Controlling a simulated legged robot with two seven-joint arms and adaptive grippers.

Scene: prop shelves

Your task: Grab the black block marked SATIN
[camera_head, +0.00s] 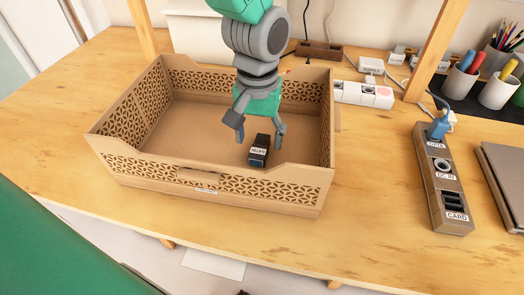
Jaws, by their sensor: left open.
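A small black block (257,159) with a white label stands inside the brown box (140,172), in its front right part. The lettering on the label is too small to read with certainty. My left gripper (259,135) reaches down into the box from above, with green and grey parts. Its fingers are open, one to the upper left of the block and one to its upper right. The block lies just below and between the fingertips; whether they touch it I cannot tell. My right gripper is not in view.
The box has patterned cut-out walls, and the rest of its floor looks empty. A labelled socket block (442,184) stands to the right, near a brown folder (506,180). Pen cups (497,91) stand at the back right.

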